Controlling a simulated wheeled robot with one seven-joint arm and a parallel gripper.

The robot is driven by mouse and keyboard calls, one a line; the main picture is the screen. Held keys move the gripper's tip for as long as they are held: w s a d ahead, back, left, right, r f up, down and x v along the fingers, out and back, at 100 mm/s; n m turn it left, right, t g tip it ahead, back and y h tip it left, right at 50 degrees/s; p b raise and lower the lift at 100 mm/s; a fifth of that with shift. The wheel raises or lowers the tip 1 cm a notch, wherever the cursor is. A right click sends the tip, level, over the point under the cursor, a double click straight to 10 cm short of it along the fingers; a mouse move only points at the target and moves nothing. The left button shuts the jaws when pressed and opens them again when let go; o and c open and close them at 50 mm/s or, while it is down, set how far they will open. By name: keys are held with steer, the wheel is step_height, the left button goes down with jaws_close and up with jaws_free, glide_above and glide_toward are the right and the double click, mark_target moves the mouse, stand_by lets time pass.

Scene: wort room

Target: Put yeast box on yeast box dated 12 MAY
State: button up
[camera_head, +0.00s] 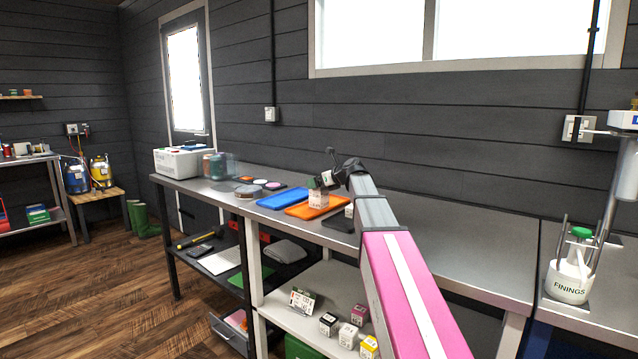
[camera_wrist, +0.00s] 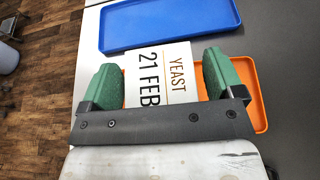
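A white yeast box (camera_wrist: 160,75) marked "YEAST 21 FEB" shows in the wrist view, over the orange tray (camera_wrist: 248,72). It also shows in the head view (camera_head: 318,199), at the orange tray. My gripper (camera_wrist: 165,82) has its green finger pads on either side of the box. A narrow gap shows at the right pad; the left pad is very close to the box, and contact there is unclear. In the head view my gripper (camera_head: 326,181) is just above the box. I cannot read a 12 MAY date on any box.
A blue tray (camera_head: 285,197) lies left of the orange one, and a dark tray (camera_head: 339,222) lies right. A small box (camera_head: 349,211) is partly hidden by my arm. Several small boxes (camera_head: 348,335) stand on the lower shelf. The right bench top (camera_head: 470,245) is clear.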

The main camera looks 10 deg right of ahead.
steer(key=shift+r, duration=0.1)
steer(key=shift+s+d+r, duration=0.15)
steer(key=shift+s, duration=0.1)
steer(key=v, duration=1.1)
